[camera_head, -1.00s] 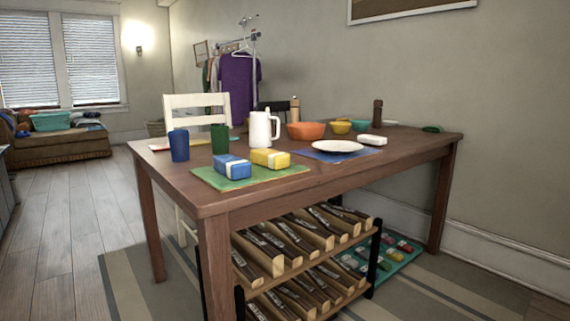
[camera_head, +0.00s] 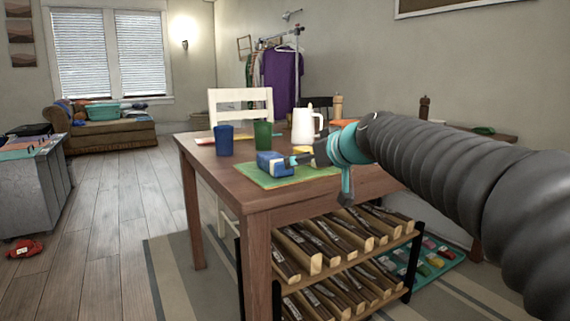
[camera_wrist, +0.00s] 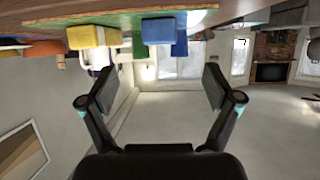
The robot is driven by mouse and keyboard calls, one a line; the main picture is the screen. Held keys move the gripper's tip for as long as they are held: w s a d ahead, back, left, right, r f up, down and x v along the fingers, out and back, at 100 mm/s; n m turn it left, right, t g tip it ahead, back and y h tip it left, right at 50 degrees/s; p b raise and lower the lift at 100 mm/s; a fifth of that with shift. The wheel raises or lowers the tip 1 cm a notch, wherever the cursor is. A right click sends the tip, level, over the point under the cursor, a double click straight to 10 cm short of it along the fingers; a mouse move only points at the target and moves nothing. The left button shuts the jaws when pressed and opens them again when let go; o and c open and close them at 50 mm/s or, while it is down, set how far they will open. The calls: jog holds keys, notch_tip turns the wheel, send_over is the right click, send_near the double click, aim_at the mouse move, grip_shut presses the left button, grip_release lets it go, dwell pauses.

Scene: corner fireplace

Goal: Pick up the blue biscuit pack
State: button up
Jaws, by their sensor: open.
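The blue biscuit pack (camera_head: 268,163) lies on the green mat (camera_head: 268,182) near the table's front left corner. My gripper (camera_head: 301,159) is at the right side of the pack in the head view and covers part of that side. I cannot tell there whether they touch. The wrist view is upside down. In it my gripper (camera_wrist: 157,88) is open with nothing between its fingers. The blue pack (camera_wrist: 157,30) shows beyond the fingers at the top, apart from them.
A yellow pack (camera_wrist: 93,37) lies beside the blue one, mostly hidden by my arm in the head view. A blue cup (camera_head: 224,140), a green cup (camera_head: 263,135) and a white mug (camera_head: 303,126) stand behind. The table (camera_head: 222,178) has bare wood left of the mat.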

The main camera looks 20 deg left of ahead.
aim_at(280, 164)
jog(key=x, duration=0.6)
jog(key=r+x, duration=0.1)
jog(key=x, duration=0.2)
jog(key=shift+w+a+p, duration=0.1)
jog(key=shift+a+p, duration=0.3)
jog(key=shift+p+x, duration=0.4)
jog(key=shift+x, duration=2.4)
jog(key=shift+w+d, duration=0.2)
jog(key=shift+r, duration=0.1)
jog(key=c, duration=1.3)
